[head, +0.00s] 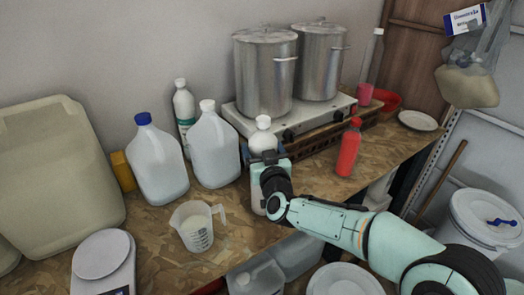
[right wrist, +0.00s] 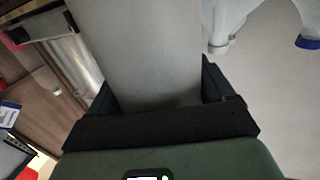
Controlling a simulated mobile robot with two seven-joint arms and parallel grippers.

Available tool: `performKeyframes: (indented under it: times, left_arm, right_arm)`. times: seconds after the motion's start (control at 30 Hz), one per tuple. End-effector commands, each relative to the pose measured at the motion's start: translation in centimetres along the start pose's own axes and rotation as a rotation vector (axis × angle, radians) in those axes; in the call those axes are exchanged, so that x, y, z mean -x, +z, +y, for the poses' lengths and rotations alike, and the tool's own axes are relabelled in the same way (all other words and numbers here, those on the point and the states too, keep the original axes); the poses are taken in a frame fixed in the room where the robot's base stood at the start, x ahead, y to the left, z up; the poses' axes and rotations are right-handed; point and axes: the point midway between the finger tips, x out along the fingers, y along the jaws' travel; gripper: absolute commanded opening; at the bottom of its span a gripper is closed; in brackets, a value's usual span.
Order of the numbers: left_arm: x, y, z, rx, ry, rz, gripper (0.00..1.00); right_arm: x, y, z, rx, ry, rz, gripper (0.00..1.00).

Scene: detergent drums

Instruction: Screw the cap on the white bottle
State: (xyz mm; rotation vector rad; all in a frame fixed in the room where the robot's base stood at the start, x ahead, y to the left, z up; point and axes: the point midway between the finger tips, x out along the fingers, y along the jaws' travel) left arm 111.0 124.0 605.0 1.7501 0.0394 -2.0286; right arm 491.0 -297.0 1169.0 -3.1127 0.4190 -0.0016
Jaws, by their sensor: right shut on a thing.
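The white bottle (head: 262,140) stands upright near the front edge of the worktop. A white cap (head: 263,121) shows at its top; I cannot tell how tightly it sits. My right gripper (head: 264,158) is shut around the bottle's body below the cap and hides part of it. In the right wrist view the pale bottle body (right wrist: 150,45) fills the space between the dark fingers, and its top is out of sight. My left gripper is in neither view.
Two white jugs, one with a blue cap (head: 158,170) and one with a white cap (head: 214,155), stand to the left. A measuring jug (head: 194,232) is at front left. A burner (head: 284,125) with two steel pots is behind; a red bottle (head: 349,150) is right.

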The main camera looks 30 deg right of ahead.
Motion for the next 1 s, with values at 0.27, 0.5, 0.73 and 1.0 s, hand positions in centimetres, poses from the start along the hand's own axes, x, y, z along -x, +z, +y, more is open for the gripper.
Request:
performKeyframes:
  times: [0.27,0.5,0.73,1.0]
  left_arm:
    - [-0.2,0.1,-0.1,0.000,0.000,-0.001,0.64]
    - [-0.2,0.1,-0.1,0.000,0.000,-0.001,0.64]
    - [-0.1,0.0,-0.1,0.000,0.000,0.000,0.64]
    - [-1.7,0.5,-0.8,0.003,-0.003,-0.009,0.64]
  right_arm:
    - [0.0,-0.1,0.0,0.000,0.001,0.007,0.00]
    - [0.0,0.1,0.0,0.000,0.000,0.001,1.00]
    - [0.7,-0.2,0.0,0.000,0.000,0.003,1.00]
    - [6.2,-0.1,0.0,0.001,0.000,0.004,1.00]
